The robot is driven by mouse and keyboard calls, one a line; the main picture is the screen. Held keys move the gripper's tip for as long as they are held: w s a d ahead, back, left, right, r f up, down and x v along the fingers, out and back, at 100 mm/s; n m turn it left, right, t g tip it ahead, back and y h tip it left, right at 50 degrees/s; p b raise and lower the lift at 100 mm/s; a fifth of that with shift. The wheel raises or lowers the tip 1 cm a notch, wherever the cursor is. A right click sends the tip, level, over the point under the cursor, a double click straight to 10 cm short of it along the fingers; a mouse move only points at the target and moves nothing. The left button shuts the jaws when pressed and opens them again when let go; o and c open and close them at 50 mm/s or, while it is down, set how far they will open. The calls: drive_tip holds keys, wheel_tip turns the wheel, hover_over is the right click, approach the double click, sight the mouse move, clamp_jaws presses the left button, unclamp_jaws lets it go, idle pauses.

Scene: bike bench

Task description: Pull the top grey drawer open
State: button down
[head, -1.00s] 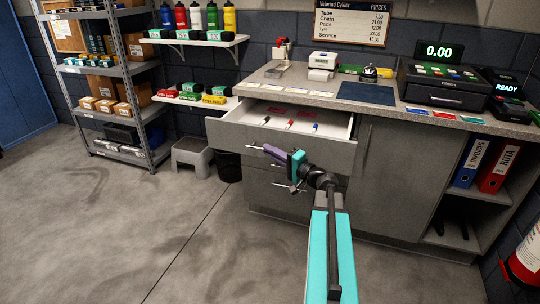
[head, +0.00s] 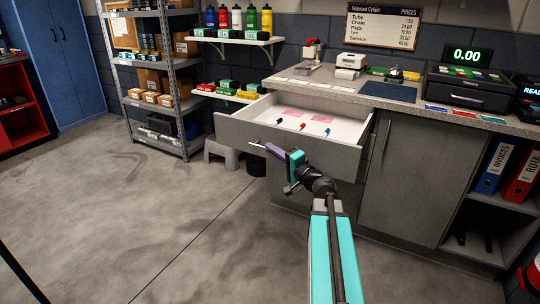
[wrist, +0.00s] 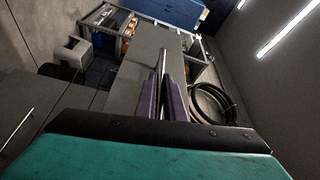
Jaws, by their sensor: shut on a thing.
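The top grey drawer (head: 340,164) is pulled well out from the counter unit in the head view. Inside its white tray lie several pens (head: 302,127) and pink notes (head: 323,118). My gripper (head: 268,149) is at the drawer's front, its purple fingers shut on the bar handle (head: 254,144). In the wrist view the fingers (wrist: 164,95) are close together with the metal handle (wrist: 163,60) between them, and the grey drawer front (wrist: 140,65) is beside it. The lower drawers are mostly hidden behind my arm and the open drawer.
The counter (head: 400,103) carries a till (head: 468,92) and small items. A grey cupboard door (head: 405,185) and a shelf with binders (head: 492,165) are at the right. A step stool (head: 222,150) and metal rack (head: 185,80) stand behind left. The floor at left is clear.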

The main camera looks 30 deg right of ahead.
drive_tip(key=shift+s+d, duration=0.1)
drive_tip(key=shift+s, duration=0.05)
drive_tip(key=c, duration=1.8)
unclamp_jaws()
drive_tip(key=shift+c, duration=0.2)
drive_tip(key=shift+s, duration=0.15)
drive_tip(key=s, duration=0.1)
drive_tip(key=s+p, duration=0.1)
drive_tip(key=s, duration=0.1)
drive_tip(key=s+p, duration=0.1)
drive_tip(key=s, duration=0.1)
drive_tip(key=shift+d, duration=0.3)
drive_tip(key=s+p, duration=0.1)
drive_tip(key=p, duration=0.4)
drive_tip(key=shift+d+f+p, duration=0.1)
drive_tip(key=shift+f+p, duration=0.05)
drive_tip(key=shift+p, duration=0.2)
